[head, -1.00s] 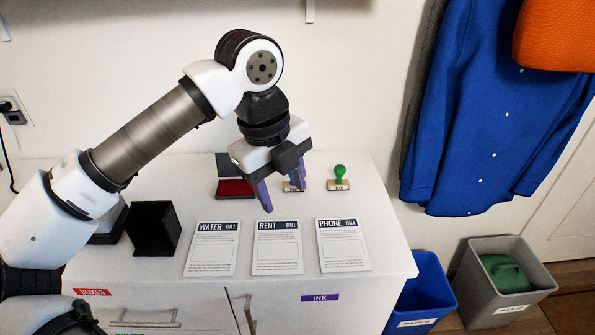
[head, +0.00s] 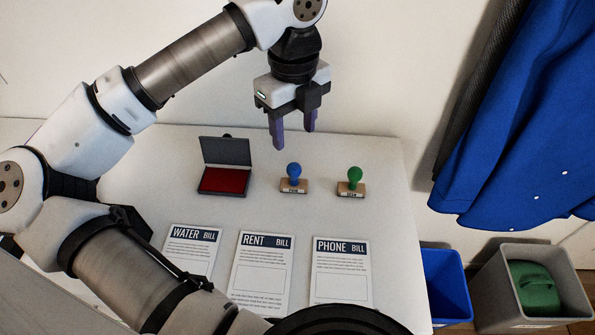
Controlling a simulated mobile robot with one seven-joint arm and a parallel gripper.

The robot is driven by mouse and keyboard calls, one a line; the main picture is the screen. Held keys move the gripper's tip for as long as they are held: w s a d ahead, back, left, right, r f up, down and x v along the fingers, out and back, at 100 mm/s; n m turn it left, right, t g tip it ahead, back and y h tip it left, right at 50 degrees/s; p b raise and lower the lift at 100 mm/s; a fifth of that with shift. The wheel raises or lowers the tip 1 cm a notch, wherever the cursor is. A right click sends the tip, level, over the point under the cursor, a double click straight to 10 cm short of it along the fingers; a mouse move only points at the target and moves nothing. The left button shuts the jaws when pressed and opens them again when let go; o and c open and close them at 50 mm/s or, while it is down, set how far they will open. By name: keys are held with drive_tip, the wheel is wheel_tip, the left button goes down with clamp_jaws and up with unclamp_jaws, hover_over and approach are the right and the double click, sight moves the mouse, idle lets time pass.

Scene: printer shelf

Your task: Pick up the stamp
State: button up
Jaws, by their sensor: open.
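Two stamps stand upright on the white cabinet top. One has a blue round handle on a wooden base, the blue stamp (head: 293,178). The other, to its right, has a green handle on a similar base, the green stamp (head: 354,182). My gripper (head: 294,138) is open and empty, fingers pointing down. In the picture it is just above the blue stamp's handle, apart from it. How far it is from the stamp in depth is hard to tell.
An open ink pad (head: 224,180) with a red pad lies left of the blue stamp. The water bill (head: 190,252), rent bill (head: 262,270) and phone bill (head: 341,272) lie in front. A blue bin (head: 446,285) and grey bin (head: 560,318) stand right of the cabinet (head: 397,225).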

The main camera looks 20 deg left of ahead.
sight(294, 166)
wheel_tip(294, 166, down, 6)
drive_tip(key=shift+r, duration=0.1)
drive_tip(key=shift+w+a+f+p, duration=0.1)
drive_tip(key=shift+f+p, duration=0.4)
drive_tip(key=shift+f, duration=1)
drive_tip(key=shift+w+a+f+p, duration=0.1)
drive_tip(key=shift+f+p, duration=0.35)
drive_tip(key=shift+f, duration=1)
drive_tip(key=c, duration=1.1)
drive_tip(key=shift+o, duration=0.2)
wheel_tip(294, 166, up, 10)
drive_tip(key=shift+r+b, duration=0.1)
drive_tip(key=shift+b, duration=0.6)
drive_tip(key=o, duration=0.4)
drive_tip(key=shift+c, duration=1.1)
